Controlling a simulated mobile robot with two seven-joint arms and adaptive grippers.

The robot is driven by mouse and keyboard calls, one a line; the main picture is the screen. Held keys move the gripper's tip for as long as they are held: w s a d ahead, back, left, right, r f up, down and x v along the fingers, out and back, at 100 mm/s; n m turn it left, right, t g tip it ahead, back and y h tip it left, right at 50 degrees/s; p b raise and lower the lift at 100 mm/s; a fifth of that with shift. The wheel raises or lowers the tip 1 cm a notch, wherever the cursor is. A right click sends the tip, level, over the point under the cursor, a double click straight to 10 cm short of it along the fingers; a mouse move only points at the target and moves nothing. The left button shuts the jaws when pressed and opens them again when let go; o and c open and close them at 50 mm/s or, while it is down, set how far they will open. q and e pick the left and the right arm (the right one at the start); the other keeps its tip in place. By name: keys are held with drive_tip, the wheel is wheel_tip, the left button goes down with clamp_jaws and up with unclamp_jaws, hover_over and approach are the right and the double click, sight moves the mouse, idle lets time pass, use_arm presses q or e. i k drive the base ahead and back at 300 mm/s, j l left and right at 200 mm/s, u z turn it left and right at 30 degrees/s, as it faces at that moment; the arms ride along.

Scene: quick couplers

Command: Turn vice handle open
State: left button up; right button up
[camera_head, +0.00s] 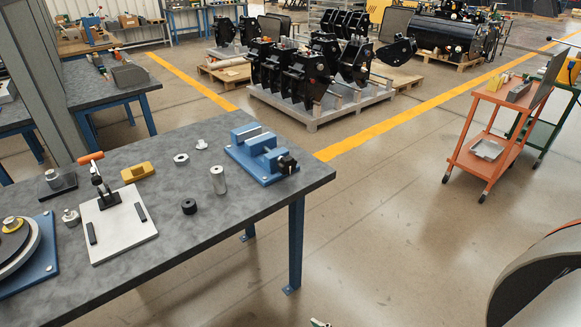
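A blue vice (240,148) stands on its blue base plate near the far right corner of the grey workbench (232,190). Its jaws look parted by a gap. The black vice handle (287,164) is at the vice's right end, close to the bench edge, and is small in the view. I cannot tell its exact turn.
A metal cylinder (218,180), a black ring (189,206), a nut (181,159) and a yellow block (138,172) lie left of the vice. A toggle clamp with an orange handle (90,158) stands on a white plate. Floor right of the bench is clear up to an orange cart (466,160).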

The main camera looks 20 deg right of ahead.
sight(287, 165)
drive_tip(key=i+l, duration=0.1)
drive_tip(key=l, duration=3.65)
drive_tip(key=i, duration=0.05)
